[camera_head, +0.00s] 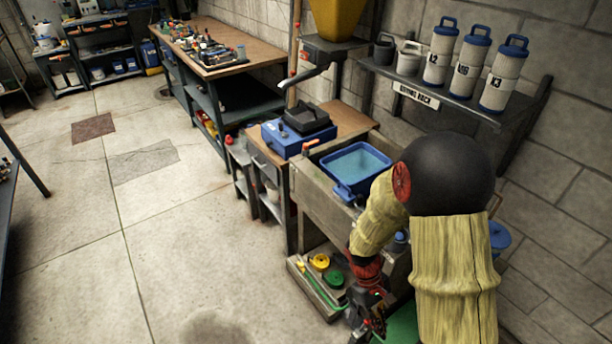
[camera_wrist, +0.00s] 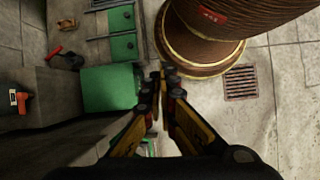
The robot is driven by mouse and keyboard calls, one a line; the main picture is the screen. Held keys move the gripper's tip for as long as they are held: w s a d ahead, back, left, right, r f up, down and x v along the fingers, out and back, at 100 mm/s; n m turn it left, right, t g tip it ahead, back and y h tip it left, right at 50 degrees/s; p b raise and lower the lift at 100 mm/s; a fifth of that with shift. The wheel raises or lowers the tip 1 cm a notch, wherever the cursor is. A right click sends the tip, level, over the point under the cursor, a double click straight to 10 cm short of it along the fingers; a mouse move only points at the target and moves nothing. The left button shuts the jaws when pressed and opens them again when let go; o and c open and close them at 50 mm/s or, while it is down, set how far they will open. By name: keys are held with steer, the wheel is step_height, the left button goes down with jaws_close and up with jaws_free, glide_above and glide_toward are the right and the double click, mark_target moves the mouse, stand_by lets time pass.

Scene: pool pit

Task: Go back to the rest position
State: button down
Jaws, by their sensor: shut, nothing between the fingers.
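My gripper (camera_wrist: 160,82) is in the lower middle of the wrist view, its dark and yellow fingers brought together at the tips with nothing between them. It points down above the floor, between a green box (camera_wrist: 108,88) on the left and a large brown ribbed cylinder (camera_wrist: 215,28) at the upper right. In the head view my arm hangs down at the lower right in front of the sink, and the gripper (camera_head: 366,312) shows only partly near the bottom edge. Its fingertips are hard to make out there.
A sink (camera_head: 318,192) holds a blue basin (camera_head: 356,168) of water beside my arm. A wall shelf (camera_head: 440,92) with several labelled canisters is at the upper right. A workbench (camera_head: 250,62) stands along the back wall. The floor (camera_head: 165,225) to the left is open. A drain grate (camera_wrist: 241,83) lies right of the gripper.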

steer(key=s+r+m+t+y, duration=0.1)
steer(key=s+r+m+t, duration=0.1)
steer(key=r, duration=1)
steer(key=s+a+r+m+t+y, duration=0.1)
steer(key=s+r+m+t, duration=0.1)
steer(key=r, duration=1)
steer(key=s+r+m+t+y, duration=0.1)
steer(key=s+r+m+t, duration=0.1)
steer(key=r+t, duration=0.4)
step_height(320, 180, up, 6)
steer(key=shift+s+a+f+p, duration=0.1)
steer(key=shift+s+a+p, duration=0.35)
steer(key=shift+s, duration=0.3)
